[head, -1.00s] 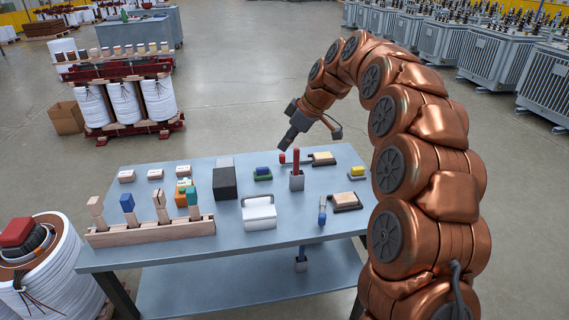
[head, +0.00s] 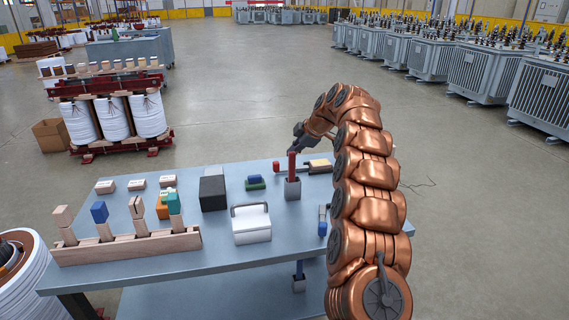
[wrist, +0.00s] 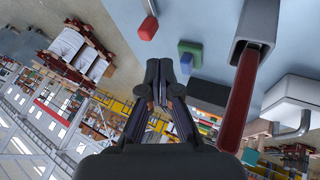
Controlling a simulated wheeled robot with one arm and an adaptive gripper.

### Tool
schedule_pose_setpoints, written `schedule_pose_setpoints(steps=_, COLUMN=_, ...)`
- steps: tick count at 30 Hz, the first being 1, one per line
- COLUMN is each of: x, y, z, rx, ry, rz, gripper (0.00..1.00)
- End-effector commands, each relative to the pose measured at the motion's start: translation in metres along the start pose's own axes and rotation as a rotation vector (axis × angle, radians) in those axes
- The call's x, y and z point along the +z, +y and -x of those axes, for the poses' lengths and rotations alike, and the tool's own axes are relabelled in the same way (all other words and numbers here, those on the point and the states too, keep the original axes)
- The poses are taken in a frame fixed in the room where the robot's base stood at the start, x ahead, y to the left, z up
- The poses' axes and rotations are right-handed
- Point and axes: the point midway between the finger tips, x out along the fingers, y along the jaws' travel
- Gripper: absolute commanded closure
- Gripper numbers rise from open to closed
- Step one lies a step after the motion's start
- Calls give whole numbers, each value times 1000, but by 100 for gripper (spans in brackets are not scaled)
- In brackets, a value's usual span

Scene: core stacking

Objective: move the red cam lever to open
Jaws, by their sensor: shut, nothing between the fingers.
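A red lever (head: 292,162) stands upright in a grey block (head: 292,189) near the back of the blue-grey table. In the wrist view the red lever (wrist: 239,103) juts from its grey bracket (wrist: 256,25), right of my fingers. My gripper (wrist: 160,64) is shut and empty, with a visible gap to the lever in that view. In the head view my gripper (head: 299,143) is just behind the lever's top and partly hidden. A smaller red handle (head: 277,167) belongs to a low dark fixture with a wooden block; this handle (wrist: 148,27) also shows in the wrist view.
A green-and-blue block (head: 255,183), a dark box (head: 213,190) and a white box with a handle (head: 250,224) stand left of the lever. A blue lever (head: 322,221) is at the right, close to my arm. A wooden rack (head: 125,247) fills the front left.

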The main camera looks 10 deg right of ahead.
Motion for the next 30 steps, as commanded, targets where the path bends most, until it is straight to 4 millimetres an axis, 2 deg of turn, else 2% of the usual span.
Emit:
schedule_pose_setpoints(steps=5, x=0, y=-1, z=-15, rx=-4, ry=0, rz=-1, gripper=100)
schedule_pose_setpoints(steps=18, x=-1, y=-2, z=-77, rx=-7, ry=-1, rz=0, gripper=100)
schedule_pose_setpoints(steps=24, x=-2, y=-1, z=-93, rx=-3, ry=0, rz=2, gripper=100)
schedule_pose_setpoints(steps=30, x=-2, y=-1, z=-98, rx=-3, ry=0, rz=1, gripper=100)
